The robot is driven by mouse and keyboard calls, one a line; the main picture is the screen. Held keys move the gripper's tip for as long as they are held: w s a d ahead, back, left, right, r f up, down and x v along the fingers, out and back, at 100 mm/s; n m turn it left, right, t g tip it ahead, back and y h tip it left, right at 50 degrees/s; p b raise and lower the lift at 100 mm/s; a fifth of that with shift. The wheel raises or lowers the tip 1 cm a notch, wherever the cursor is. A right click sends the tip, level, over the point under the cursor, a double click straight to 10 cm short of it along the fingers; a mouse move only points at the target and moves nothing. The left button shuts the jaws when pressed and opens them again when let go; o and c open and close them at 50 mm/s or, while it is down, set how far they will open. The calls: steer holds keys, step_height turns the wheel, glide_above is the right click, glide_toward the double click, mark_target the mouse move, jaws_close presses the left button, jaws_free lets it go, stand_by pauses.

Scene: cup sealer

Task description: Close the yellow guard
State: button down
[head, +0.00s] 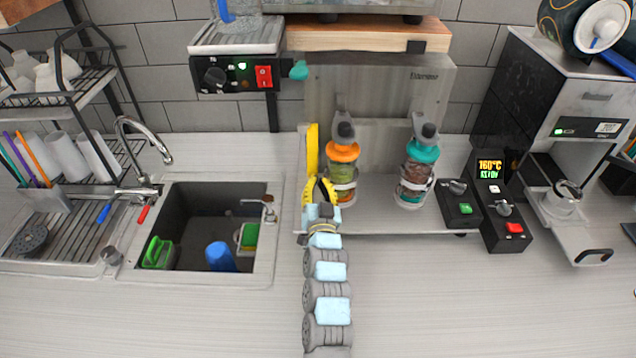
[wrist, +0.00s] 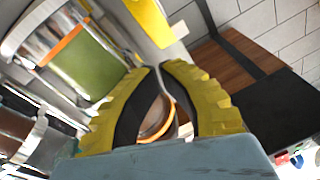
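The yellow guard (head: 312,150) is a narrow upright panel at the left side of the steel sealer machine, left of the orange-topped dispenser. In the wrist view part of a yellow panel (wrist: 150,20) shows at the top, beyond my fingertips. My gripper (head: 321,181) is just below and in front of the guard in the head view. In the wrist view the yellow, black-lined fingers of my gripper (wrist: 158,67) have their tips almost together, with nothing visible held. Contact with the guard cannot be made out. The guard's lower end is partly hidden by my gripper.
The orange-topped dispenser (head: 342,170) stands close right of my gripper, and a teal-topped one (head: 417,170) farther right. A sink (head: 185,215) lies to the left. Control boxes (head: 497,205) stand at the right. The front counter is mostly clear.

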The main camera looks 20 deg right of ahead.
steer(key=s+a+f, duration=0.2)
steer(key=s+f, duration=0.4)
steer(key=s, duration=0.3)
steer(key=shift+s+f, duration=0.2)
steer(key=shift+s, duration=0.05)
steer(key=shift+r, duration=0.1)
